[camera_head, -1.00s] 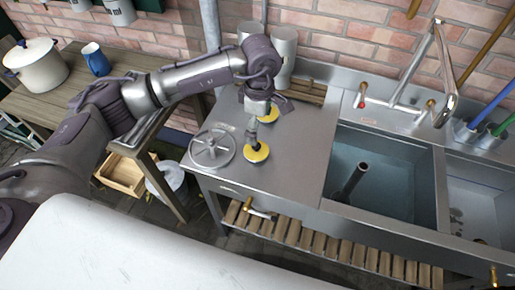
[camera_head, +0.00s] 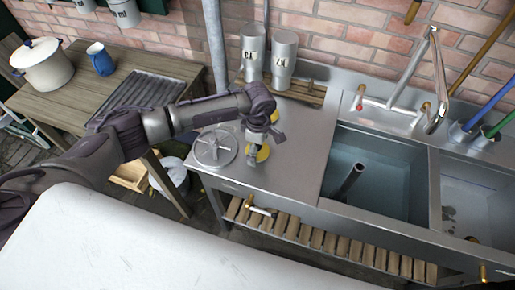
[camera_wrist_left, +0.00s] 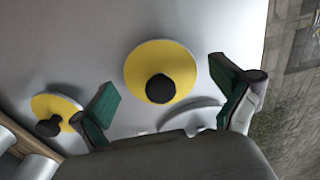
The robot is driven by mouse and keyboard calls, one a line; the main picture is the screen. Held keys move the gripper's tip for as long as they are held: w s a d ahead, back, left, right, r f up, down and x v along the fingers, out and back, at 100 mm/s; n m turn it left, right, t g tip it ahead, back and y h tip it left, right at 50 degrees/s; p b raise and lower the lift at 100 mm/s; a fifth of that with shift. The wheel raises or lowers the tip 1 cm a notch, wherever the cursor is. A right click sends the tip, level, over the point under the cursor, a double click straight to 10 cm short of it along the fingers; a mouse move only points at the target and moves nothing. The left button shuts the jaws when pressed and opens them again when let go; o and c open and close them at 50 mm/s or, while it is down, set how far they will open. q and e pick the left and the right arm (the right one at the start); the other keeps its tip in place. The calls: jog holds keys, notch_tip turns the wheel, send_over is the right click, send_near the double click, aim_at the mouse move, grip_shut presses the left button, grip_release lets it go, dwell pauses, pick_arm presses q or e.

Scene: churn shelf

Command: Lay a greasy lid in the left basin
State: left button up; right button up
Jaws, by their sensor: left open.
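Two round yellow lids with dark knobs lie on the steel drainboard: a near lid (camera_head: 263,154) and a far lid (camera_head: 274,117). My left gripper (camera_head: 256,160) is open above the near lid and partly hides it. In the left wrist view this lid (camera_wrist_left: 160,60) shows between the spread fingers (camera_wrist_left: 164,82), with its knob toward me. The other lid (camera_wrist_left: 55,105) is outside the fingers, at the left. I cannot tell how greasy they are. The left basin (camera_head: 400,160) is right of the drainboard and holds an upright dark pipe (camera_head: 351,181). My right gripper is not in view.
A grey spoked disc (camera_head: 214,147) lies left of the lids. Two metal cans (camera_head: 283,62) stand on a wooden rack behind. The tap (camera_head: 437,80) rises behind the basins. A white pot (camera_head: 42,66) and a blue mug (camera_head: 100,60) stand on the left table.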

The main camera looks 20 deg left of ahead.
pick_arm(q)
jog(key=c, duration=1.2)
jog(key=shift+r, duration=0.1)
